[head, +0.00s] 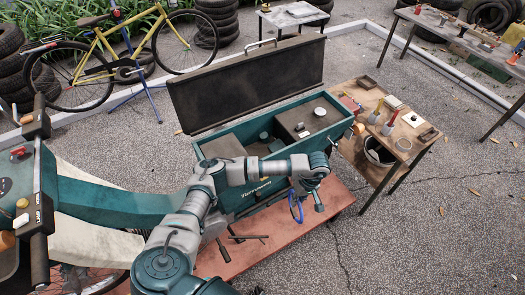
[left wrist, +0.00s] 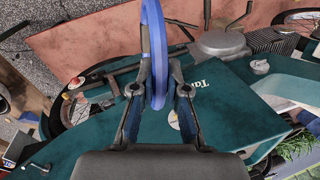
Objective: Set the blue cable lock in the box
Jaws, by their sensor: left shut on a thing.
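The blue cable lock (head: 296,208) is a blue loop hanging below my left gripper (head: 308,186) in the head view. In the left wrist view the lock (left wrist: 153,30) stands between the two fingers of my left gripper (left wrist: 158,88), which is shut on it. The box (head: 343,130) is a long teal chest with its dark lid (head: 250,85) raised at the back. My left forearm crosses over its front side. The gripper and lock are outside the box, by its front right end. My right gripper is not in view.
Inside the box are grey-brown compartments or cases, with a round white item (head: 320,111). The box stands on a reddish platform (head: 290,240) with a dark T-shaped tool (head: 247,237). A wooden bench (head: 422,130) with small tools stands at right. A yellow bicycle (head: 125,55) is behind left.

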